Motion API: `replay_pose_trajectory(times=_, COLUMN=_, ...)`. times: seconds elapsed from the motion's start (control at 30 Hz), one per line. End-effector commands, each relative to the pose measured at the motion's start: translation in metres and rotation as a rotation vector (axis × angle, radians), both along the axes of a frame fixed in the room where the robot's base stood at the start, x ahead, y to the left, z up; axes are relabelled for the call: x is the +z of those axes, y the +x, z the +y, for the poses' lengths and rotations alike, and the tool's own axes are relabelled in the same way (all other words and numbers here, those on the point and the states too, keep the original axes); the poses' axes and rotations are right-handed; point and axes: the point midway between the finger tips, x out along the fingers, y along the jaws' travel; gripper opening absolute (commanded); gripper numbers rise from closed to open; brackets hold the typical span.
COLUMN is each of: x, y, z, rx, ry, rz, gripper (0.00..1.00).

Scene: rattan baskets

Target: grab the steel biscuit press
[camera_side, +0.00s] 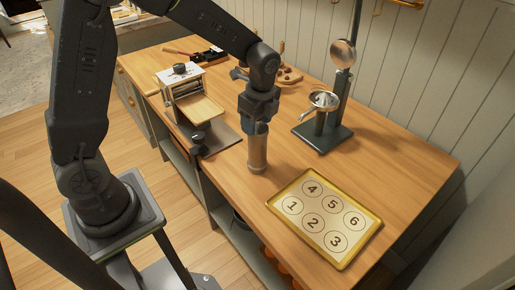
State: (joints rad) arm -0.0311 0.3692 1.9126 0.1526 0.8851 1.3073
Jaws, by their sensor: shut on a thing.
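My gripper points straight down and is shut on the upper part of the press. The top of the press is hidden by the fingers. The lower end is at or very near the counter top; I cannot tell whether it touches.
A gold-rimmed tray with numbered circles (376,226) lies to the front right. A dark stand (323,138) with a metal funnel and ladle stands behind right. A roller machine (183,86) stands to the left. Wooden-handled tools lie at the back.

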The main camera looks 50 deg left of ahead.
Motion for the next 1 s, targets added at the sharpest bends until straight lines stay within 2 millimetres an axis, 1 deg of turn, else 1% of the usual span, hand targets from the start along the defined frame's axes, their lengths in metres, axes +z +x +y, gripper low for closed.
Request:
replay_pose_trajectory(times=0.03, x=0.000, y=0.000, z=0.000, rx=0.000, ry=0.000, rz=0.000, gripper=0.10)
replay_pose_trajectory(times=0.13, x=0.000, y=0.000, z=0.000, rx=0.000, ry=0.000, rz=0.000, gripper=0.01)
replay_pose_trajectory(times=0.17, x=0.000, y=0.000, z=0.000, rx=0.000, ry=0.000, rz=0.000, gripper=0.00)
replay_pose_trajectory(times=0.57, x=0.005, y=0.001, z=0.000, rx=0.001, ry=0.000, rz=-0.004, gripper=0.00)
replay_pose_trajectory(times=0.77, x=0.018, y=0.001, z=0.000, rx=0.000, ry=0.001, rz=-0.005, gripper=0.00)
replay_pose_trajectory(times=1.0, x=0.039, y=0.001, z=0.000, rx=-0.001, ry=0.001, rz=-0.005, gripper=0.00)
